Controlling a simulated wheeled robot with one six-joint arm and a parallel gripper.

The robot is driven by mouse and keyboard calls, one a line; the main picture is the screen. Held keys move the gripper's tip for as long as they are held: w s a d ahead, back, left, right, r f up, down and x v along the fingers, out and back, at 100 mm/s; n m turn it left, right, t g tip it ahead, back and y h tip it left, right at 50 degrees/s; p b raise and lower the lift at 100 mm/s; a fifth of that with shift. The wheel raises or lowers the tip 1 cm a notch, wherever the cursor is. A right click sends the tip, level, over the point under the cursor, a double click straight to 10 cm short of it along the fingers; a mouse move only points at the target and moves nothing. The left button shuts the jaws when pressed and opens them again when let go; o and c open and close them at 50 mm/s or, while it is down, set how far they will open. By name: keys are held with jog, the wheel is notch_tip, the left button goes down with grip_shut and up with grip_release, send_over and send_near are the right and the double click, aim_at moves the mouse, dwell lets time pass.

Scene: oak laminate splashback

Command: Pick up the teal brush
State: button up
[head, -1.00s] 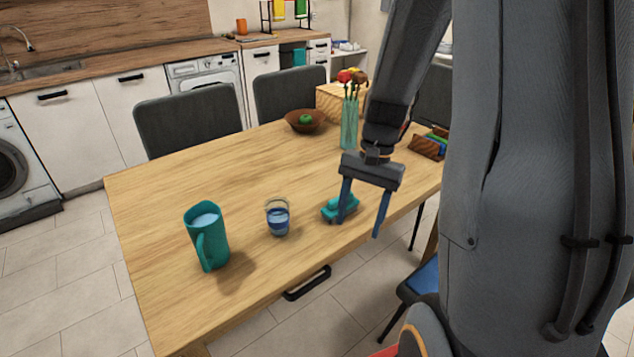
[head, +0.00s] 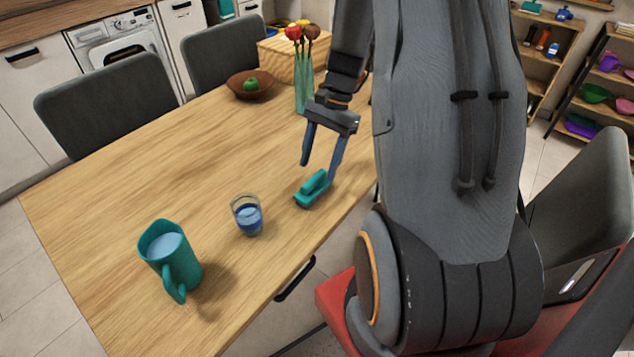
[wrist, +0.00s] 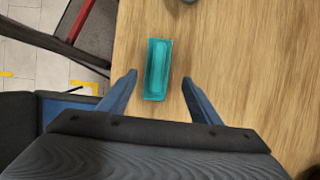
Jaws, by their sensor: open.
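The teal brush (head: 313,188) lies on the wooden table near its right edge, to the right of the glass. My gripper (head: 320,166) is open and empty above the table, with its fingers over and just behind the brush in the head view. In the wrist view the brush (wrist: 157,69) lies lengthwise, ahead of and roughly between the two spread fingers of my gripper (wrist: 160,80). The fingers appear apart from the brush; the exact height gap is hard to tell.
A glass of blue liquid (head: 247,216) and a teal pitcher (head: 170,262) stand left of the brush. A vase with flowers (head: 303,92), a brown bowl (head: 250,86) and a wooden box (head: 285,58) are farther back. The table middle (head: 190,150) is clear.

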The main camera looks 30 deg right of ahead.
aim_at(315, 175)
jog(key=x, duration=0.2)
jog(key=p+x, duration=0.1)
jog(key=x, duration=0.1)
jog(key=shift+s+a, duration=0.3)
jog(key=shift+a, duration=0.1)
jog(key=shift+a+f+p, duration=0.15)
jog(key=shift+f+p, duration=0.15)
jog(key=shift+f, duration=0.3)
jog(key=c, duration=1.2)
jog(key=shift+r, duration=0.2)
jog(key=shift+r+b, duration=0.85)
jog(key=shift+r, duration=4)
